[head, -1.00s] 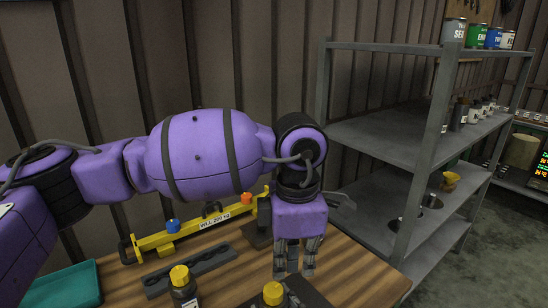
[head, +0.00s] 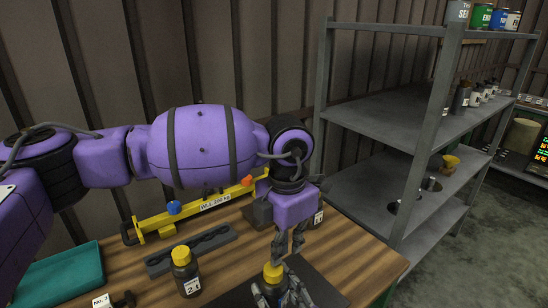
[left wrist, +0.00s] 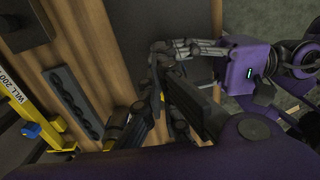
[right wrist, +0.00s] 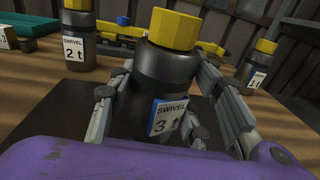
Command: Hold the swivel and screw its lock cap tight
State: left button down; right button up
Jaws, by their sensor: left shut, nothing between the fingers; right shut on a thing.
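The swivel (right wrist: 155,85) is a dark bottle-like body labelled "SWIVEL 3 t", upright at the dark mat. Its yellow lock cap (right wrist: 174,28) sits on top; the cap also shows in the head view (head: 273,271). My right gripper (right wrist: 165,118) is shut on the swivel's body, a finger on each side, below the cap. My left gripper (head: 278,254) points down just above the cap, shut and empty. Whether its fingertips touch the cap cannot be told. In the left wrist view the cap (left wrist: 162,97) is mostly hidden by fingers.
A "2 t" swivel (head: 187,274) stands to the left, and another labelled swivel (right wrist: 262,65) behind right. A dark slotted rack (head: 190,250), a yellow beam (head: 160,238) and a teal tray (head: 60,277) lie on the table. Grey shelving (head: 395,125) stands right.

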pick_arm(q)
jog(key=shift+a+f, duration=0.1)
jog(key=shift+f, duration=0.95)
jog(key=shift+s+a+f, duration=0.1)
jog(key=shift+s+a, duration=0.1)
jog(key=shift+a, duration=0.05)
jog(key=shift+s+d, duration=0.35)
jog(key=shift+s, duration=0.4)
dwell(0.4)
jog(key=shift+d, duration=0.15)
notch_tip(320, 180, up, 7)
jog(key=shift+w+d+f, duration=0.15)
jog(key=shift+w+d, duration=0.2)
dwell(0.3)
